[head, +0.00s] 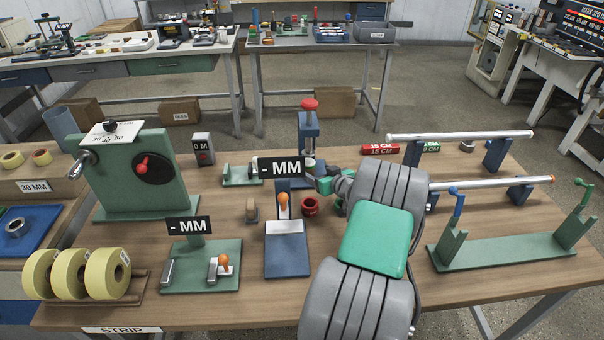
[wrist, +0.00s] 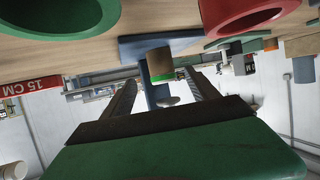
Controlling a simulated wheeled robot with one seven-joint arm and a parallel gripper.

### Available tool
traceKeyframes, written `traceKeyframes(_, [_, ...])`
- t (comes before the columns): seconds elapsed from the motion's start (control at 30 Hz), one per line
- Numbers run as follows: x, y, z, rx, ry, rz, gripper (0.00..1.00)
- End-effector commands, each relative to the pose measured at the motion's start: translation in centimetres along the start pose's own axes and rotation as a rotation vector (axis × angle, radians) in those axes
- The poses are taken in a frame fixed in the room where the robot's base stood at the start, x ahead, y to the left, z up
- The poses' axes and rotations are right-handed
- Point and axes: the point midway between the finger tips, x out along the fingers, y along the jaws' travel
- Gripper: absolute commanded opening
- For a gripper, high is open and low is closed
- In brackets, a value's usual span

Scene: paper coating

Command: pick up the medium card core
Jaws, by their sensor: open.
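A short tan cylinder (wrist: 160,64), which looks like a card core, stands on the blue base of the press, with a green band at one end. I cannot tell if it is the medium one. In the upside-down wrist view it appears between my open fingers (wrist: 161,82), but beyond their tips, not gripped. In the head view my gripper (head: 322,180) is low over the table, in front of the blue press (head: 309,130); my arm hides part of this area. A small tan piece (head: 251,209) stands farther left.
A red ring (head: 311,206) lies close to my gripper; it also shows in the wrist view (wrist: 248,24), beside a green ring (wrist: 60,30). Gauges with MM displays (head: 189,226) stand left. Rod stands (head: 496,155) and a green cradle (head: 510,250) stand right.

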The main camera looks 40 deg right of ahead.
Motion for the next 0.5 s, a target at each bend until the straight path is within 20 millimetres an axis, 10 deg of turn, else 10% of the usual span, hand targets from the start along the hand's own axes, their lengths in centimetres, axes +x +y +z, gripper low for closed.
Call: traceKeyframes(0.5, [7.2,-0.4,-0.2,-0.001,0.0,-0.001,0.69])
